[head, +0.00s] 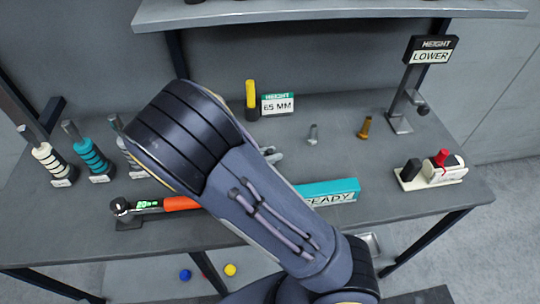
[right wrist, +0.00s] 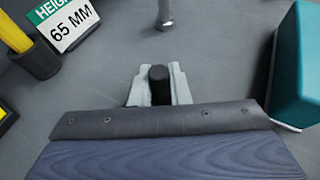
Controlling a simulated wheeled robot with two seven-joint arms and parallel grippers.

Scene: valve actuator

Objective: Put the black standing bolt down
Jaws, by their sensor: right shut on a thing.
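The black bolt (right wrist: 160,84) shows in the right wrist view as a dark rounded head between two pale grey fingers. My right gripper (right wrist: 153,90) is shut on it. In the head view my right arm crosses the middle of the table, and only part of the right gripper (head: 272,155) shows beside the arm. The bolt is hidden there. I cannot tell whether its lower end touches the table. A silver bolt (head: 312,135) stands close by to the right, and also shows ahead in the wrist view (right wrist: 165,14). My left gripper is not in view.
A brass bolt (head: 365,127) stands farther right. A 65 MM sign (head: 278,104) and yellow-black post (head: 251,100) stand behind. A teal box (head: 330,190) is close on the right. An orange-handled tool (head: 180,203) lies at the front left. A LOWER sign (head: 431,50) stands at right.

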